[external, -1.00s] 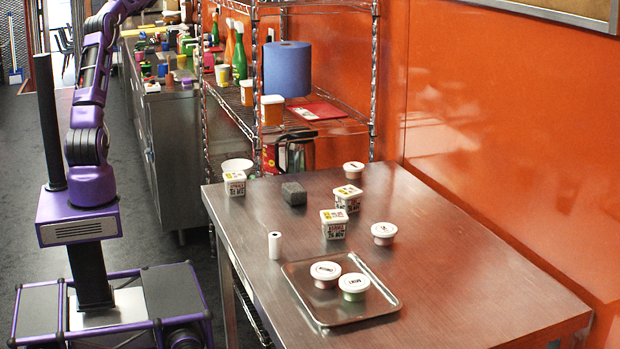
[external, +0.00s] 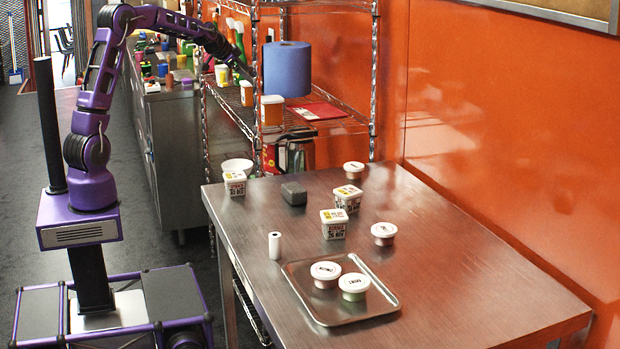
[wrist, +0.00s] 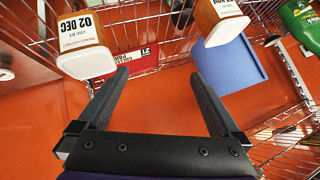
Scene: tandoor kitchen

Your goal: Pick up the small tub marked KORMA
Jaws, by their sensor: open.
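Three small square white tubs stand on the steel table in the external view: a front one (external: 333,224), one behind it (external: 347,198) and one at the far left corner (external: 234,184). Their printed labels are too small to read surely, so I cannot tell which is marked KORMA. My gripper (external: 250,74) is raised by the wire shelf, far from and above these tubs. In the wrist view my gripper (wrist: 160,82) is open, with nothing between its fingers. That view shows none of the table tubs clearly.
The wire shelf (external: 238,108) holds orange tubs (external: 272,110) and a blue roll (external: 287,70). On the table are a tray (external: 345,313) with two round tubs, other round tubs (external: 383,233), a dark block (external: 293,194) and a white cylinder (external: 275,245). The table's right front is clear.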

